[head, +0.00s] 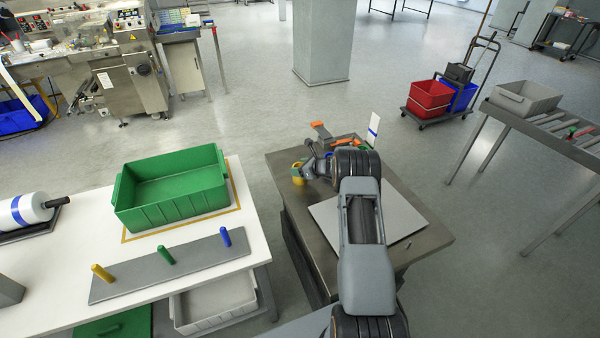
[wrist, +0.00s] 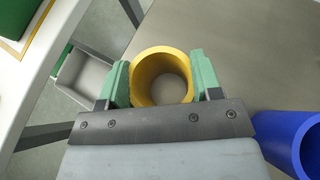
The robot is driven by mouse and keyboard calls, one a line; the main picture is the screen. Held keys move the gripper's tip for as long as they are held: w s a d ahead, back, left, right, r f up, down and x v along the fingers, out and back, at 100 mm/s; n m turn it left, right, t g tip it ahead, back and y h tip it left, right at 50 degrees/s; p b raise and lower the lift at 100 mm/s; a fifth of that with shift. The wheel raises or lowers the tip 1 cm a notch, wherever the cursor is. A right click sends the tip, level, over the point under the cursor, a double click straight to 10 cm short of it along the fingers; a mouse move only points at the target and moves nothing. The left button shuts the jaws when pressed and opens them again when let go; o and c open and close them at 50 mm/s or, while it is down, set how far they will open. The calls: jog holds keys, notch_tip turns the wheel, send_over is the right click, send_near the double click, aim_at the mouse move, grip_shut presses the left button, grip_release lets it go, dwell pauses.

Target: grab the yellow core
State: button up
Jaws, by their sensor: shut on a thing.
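The yellow core (wrist: 140,78) is a hollow tube, seen from above in the wrist view. It sits between the two green-padded fingers of my gripper (wrist: 162,80), which are shut on it from both sides. In the head view the yellow core (head: 297,180) is at the left edge of the dark metal table, with my gripper (head: 303,172) at it. The arm hides part of the table. I cannot tell whether the core still touches the table.
A blue core (wrist: 290,140) lies close by at the right in the wrist view. On the white table (head: 75,270) stand a green bin (head: 172,200) and a grey board (head: 130,275) with yellow, green and blue pegs. A grey plate (head: 405,217) lies on the dark table (head: 430,238).

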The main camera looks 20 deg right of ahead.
jog(key=shift+r, duration=0.5)
jog(key=w+d+r+b, duration=0.2)
jog(key=w+d+r, duration=0.1)
jog(key=d+r, duration=0.9)
jog(key=shift+d, duration=0.75)
